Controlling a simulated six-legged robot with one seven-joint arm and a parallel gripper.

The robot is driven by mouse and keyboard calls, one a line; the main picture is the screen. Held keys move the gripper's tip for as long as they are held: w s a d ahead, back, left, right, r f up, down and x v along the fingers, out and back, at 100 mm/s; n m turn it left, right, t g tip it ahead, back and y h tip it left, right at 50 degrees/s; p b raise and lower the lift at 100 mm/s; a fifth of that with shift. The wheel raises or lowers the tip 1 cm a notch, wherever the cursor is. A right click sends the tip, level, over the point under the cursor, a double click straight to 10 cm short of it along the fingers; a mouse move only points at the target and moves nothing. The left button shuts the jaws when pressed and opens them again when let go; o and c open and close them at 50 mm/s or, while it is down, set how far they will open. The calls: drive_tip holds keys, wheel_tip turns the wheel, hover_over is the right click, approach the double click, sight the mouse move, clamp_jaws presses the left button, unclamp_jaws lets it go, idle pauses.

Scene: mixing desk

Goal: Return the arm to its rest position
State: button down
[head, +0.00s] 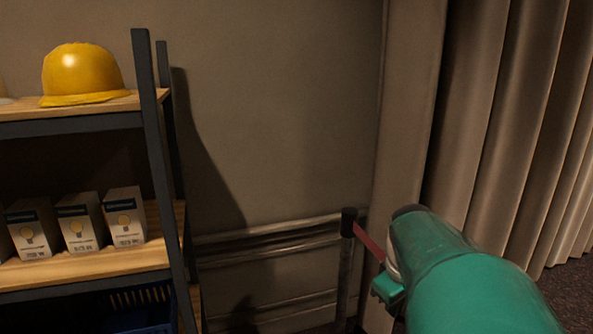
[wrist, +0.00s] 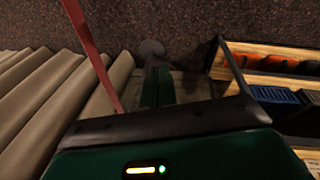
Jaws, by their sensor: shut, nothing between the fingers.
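My arm (head: 470,285) is the teal shape at the lower right of the head view, angled up and to the left with its rounded dark end in front of the wall. My gripper (wrist: 157,86) shows in the wrist view as narrow green fingers close together beyond the dark edge of my wrist housing. It is shut and nothing shows between the fingers.
A shelf (head: 85,260) at left holds a yellow hard hat (head: 80,75) and several bulb boxes (head: 125,215). A post (head: 345,265) with a red strap (head: 369,241) stands close to my arm. The strap also crosses the wrist view (wrist: 92,50). Curtains (head: 500,130) hang at right.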

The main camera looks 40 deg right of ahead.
drive_tip(key=w+a+r+n+t, duration=0.1)
drive_tip(key=w+a, duration=0.5)
drive_tip(key=a, duration=0.2)
drive_tip(key=w+a+t, duration=0.2)
drive_tip(key=w+a, duration=0.3)
drive_tip(key=a, duration=0.2)
drive_tip(key=a+n+t+y, duration=0.1)
drive_tip(key=a+y, duration=0.1)
drive_tip(key=a, duration=1.8)
drive_tip(key=shift+w+n+t, duration=0.3)
drive_tip(key=shift+w, duration=0.05)
drive_tip(key=shift+a, duration=0.1)
